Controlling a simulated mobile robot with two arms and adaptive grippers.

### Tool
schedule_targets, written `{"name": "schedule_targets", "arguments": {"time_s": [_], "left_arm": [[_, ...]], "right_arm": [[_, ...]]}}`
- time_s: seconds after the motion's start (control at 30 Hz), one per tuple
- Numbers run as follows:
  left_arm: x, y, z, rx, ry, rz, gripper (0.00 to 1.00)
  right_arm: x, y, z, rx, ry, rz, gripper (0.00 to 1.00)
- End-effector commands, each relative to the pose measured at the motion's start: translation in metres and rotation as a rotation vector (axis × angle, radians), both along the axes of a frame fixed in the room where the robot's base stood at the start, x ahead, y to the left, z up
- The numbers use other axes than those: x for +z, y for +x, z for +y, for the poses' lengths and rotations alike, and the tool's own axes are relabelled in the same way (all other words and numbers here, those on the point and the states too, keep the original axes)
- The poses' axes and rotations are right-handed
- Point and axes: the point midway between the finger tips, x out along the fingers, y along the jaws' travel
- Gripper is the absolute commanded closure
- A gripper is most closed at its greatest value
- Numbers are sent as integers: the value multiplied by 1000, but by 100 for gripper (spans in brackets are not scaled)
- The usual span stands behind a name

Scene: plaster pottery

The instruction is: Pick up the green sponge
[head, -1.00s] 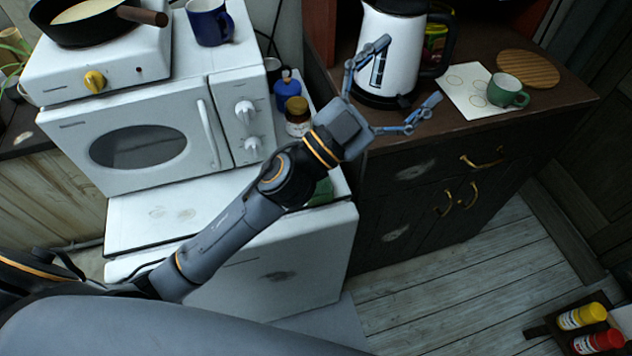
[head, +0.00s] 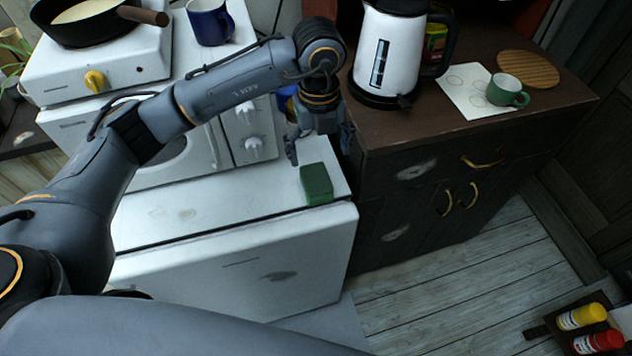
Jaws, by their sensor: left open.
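The green sponge (head: 317,184) lies on the white top of the low appliance (head: 225,196), near its right front corner. My left gripper (head: 318,150) hangs just behind and above the sponge, pointing down, with its fingers apart. One finger shows at the left and one at the right, close to the dark cabinet's edge. Nothing shows between the fingers. I cannot tell the exact gap between the fingertips and the sponge. My right gripper is not in view.
A white kettle (head: 391,50) stands on the dark cabinet (head: 440,122) right of my gripper. A green mug (head: 506,91) and a round wooden board (head: 528,69) are farther right. The microwave (head: 75,135) stands behind my arm. The appliance top left of the sponge is clear.

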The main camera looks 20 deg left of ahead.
Motion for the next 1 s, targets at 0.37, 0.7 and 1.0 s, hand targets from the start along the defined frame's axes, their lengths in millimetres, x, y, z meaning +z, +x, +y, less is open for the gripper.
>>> {"name": "schedule_targets", "arguments": {"time_s": [0.37,0.7,1.0], "left_arm": [[-61,0,5,9,20,4,15],[-91,4,5,8,18,2,15],[-132,11,6,7,18,2,15]], "right_arm": [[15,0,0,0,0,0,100],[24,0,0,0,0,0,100],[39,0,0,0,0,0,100]]}}
